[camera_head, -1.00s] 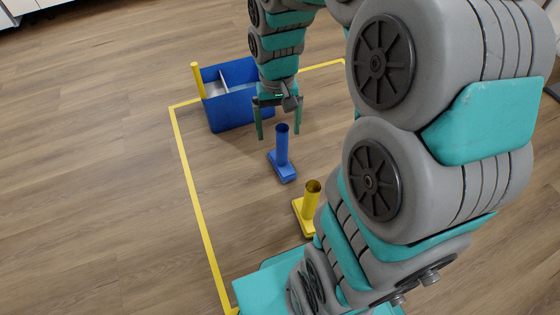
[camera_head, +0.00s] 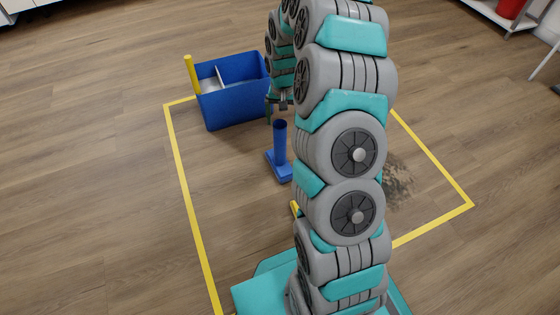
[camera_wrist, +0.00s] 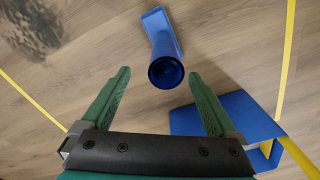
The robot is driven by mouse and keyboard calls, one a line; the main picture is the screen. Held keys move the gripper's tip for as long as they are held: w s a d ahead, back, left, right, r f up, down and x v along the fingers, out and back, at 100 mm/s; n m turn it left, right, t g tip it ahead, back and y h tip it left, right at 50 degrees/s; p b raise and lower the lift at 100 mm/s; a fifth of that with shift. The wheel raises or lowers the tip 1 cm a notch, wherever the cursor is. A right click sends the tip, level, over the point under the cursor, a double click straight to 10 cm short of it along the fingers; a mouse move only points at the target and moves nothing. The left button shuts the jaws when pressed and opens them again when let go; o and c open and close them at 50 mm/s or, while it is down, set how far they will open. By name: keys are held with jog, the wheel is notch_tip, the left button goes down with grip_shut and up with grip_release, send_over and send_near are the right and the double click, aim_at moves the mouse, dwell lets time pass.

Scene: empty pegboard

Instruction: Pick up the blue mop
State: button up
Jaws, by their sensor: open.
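The blue mop (camera_head: 280,148) stands upright on the wood floor, a short blue tube on a flat blue base. In the wrist view the mop (camera_wrist: 163,45) shows its round open top towards me, just beyond and between the fingertips. My gripper (camera_wrist: 159,73) is open, with one green finger on each side of the tube's line and nothing held. In the head view my gripper (camera_head: 281,106) is just above and behind the mop's top, partly hidden by my arm.
A blue bucket (camera_head: 230,108) with a yellow post stands behind left of the mop; it shows at lower right in the wrist view (camera_wrist: 215,112). Yellow tape (camera_head: 186,185) marks the floor. A dark dirt patch (camera_head: 398,185) lies right. A yellow piece (camera_head: 294,208) is mostly hidden.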

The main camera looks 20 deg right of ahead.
aim_at(280, 132)
jog(key=f, duration=0.6)
jog(key=shift+w+a+f+b, duration=0.1)
jog(key=shift+a+f+b, duration=0.25)
jog(key=shift+a+b, duration=0.05)
grip_shut()
dwell(0.4)
